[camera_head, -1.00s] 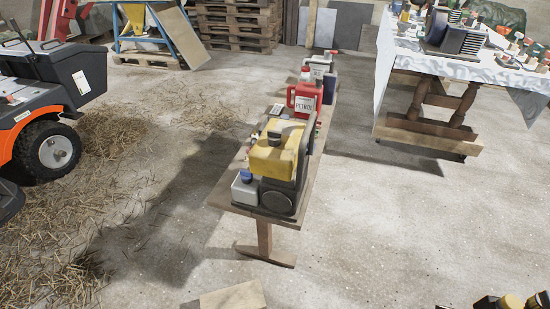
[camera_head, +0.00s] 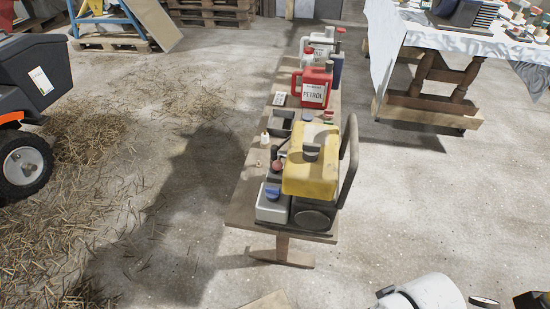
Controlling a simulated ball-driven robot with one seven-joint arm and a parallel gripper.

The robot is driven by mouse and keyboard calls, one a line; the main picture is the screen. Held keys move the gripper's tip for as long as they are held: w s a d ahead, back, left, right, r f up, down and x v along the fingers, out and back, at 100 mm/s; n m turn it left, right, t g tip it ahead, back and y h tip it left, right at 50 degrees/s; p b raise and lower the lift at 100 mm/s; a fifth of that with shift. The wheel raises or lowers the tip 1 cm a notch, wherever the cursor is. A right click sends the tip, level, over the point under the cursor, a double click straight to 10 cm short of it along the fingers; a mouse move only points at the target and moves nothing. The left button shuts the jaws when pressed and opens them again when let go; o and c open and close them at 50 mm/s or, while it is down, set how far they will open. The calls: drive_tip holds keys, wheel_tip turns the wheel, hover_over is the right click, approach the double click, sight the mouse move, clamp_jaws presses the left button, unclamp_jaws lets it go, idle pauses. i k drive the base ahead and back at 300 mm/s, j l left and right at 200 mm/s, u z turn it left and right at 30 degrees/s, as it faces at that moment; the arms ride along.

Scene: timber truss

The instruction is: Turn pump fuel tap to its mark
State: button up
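The pump (camera_head: 311,172) has a yellow tank with a dark cap, a dark body and a tall black handle. It stands at the near end of a narrow wooden bench (camera_head: 240,210). A small red part (camera_head: 277,165) shows at the left side of the pump; I cannot tell whether it belongs to the fuel tap. The tap and its mark are too small or hidden to make out. A white part of my arm (camera_head: 430,292) shows at the bottom right. My gripper is not visible.
A pale container with a blue cap (camera_head: 271,205) sits by the pump's left side. A red petrol can (camera_head: 314,88) and other containers stand farther along the bench. A cloth-covered table (camera_head: 410,38) is at the upper right, an orange mower (camera_head: 25,150) at left. The floor around the bench is mostly clear.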

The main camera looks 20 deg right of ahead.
sight(277, 165)
drive_tip(key=i+j, duration=0.2)
drive_tip(key=j, duration=0.2)
drive_tip(key=i+j, duration=0.25)
drive_tip(key=j, duration=0.15)
drive_tip(key=i+j, duration=0.2)
drive_tip(key=j, duration=0.2)
drive_tip(key=i+j, duration=0.2)
drive_tip(key=j, duration=0.15)
drive_tip(key=i+j, duration=0.2)
drive_tip(key=j, duration=0.2)
drive_tip(key=u, duration=0.05)
